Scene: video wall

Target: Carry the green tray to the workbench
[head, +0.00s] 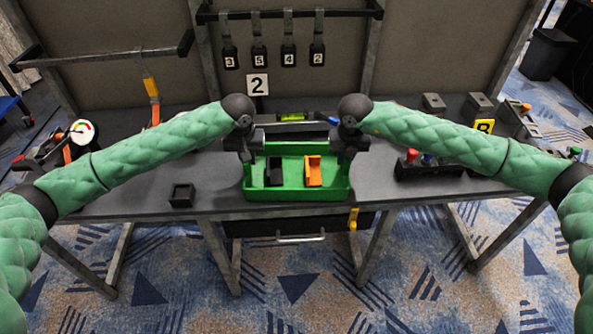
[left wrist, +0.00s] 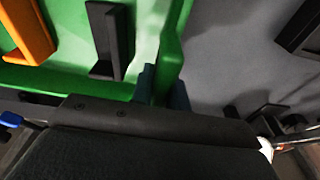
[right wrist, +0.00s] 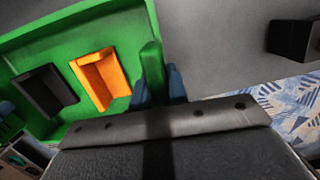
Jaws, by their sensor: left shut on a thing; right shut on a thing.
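The green tray (head: 300,195) is at the front middle of the dark grey workbench (head: 215,185), near its front edge. I cannot tell whether it rests on the top or is just above it. It looks about level. A black block-like piece (head: 275,171) and an orange one (head: 313,172) are in it. My left gripper (head: 246,160) is shut on the tray's left wall, and the left wrist view shows this wall (left wrist: 172,45) between the fingers. My right gripper (head: 349,160) is shut on the right wall, which shows between the fingers in the right wrist view (right wrist: 152,65).
A small black open box (head: 182,195) stands left of the tray. A black holder (head: 430,170) with coloured items stands to the right. A level with a green vial (head: 292,117) lies behind the tray. Numbered black tags (head: 259,54) hang from a rail at the back.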

